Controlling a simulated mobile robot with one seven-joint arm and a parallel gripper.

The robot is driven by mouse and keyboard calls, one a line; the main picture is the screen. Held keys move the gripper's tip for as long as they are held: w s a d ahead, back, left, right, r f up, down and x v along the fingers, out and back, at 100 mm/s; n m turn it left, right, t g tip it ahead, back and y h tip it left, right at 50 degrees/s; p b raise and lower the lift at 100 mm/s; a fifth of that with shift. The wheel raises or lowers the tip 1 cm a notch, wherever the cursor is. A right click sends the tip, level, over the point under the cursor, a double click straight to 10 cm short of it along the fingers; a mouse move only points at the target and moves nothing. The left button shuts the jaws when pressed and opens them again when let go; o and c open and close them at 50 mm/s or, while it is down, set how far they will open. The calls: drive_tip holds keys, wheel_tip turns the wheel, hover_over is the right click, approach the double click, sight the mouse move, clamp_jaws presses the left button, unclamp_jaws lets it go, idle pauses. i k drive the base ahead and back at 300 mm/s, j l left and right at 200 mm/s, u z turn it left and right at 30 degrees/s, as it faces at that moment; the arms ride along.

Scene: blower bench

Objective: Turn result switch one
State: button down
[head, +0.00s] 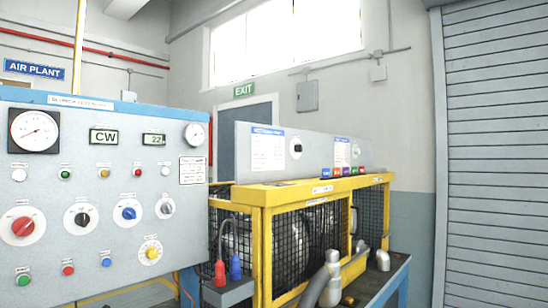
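I cannot read which control is result switch one. A grey panel behind the yellow cage carries a dark switch (296,148) on a white plate beside a blue-headed notice. A second, smaller switch (355,151) sits farther right on the same panel. The control panel at left has a row of rotary knobs: a red knob (23,226), a black knob (82,217), a blue knob (129,213) and a grey knob (166,207). A yellow knob (152,253) sits below them. Their labels are too small to read. My gripper is not in view.
The yellow mesh cage (262,254) stands on a blue-framed bench, with grey pipe elbows (331,279) at its front. A roller shutter (497,150) closes the right side. The floor is mostly hidden.

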sight(298, 148)
drive_tip(key=i+l+u, duration=0.1)
drive_tip(key=l, duration=0.25)
drive_tip(key=i+l+u, duration=0.15)
drive_tip(key=i+l+z, duration=0.1)
drive_tip(key=i+l, duration=0.8)
drive_tip(key=i, duration=0.05)
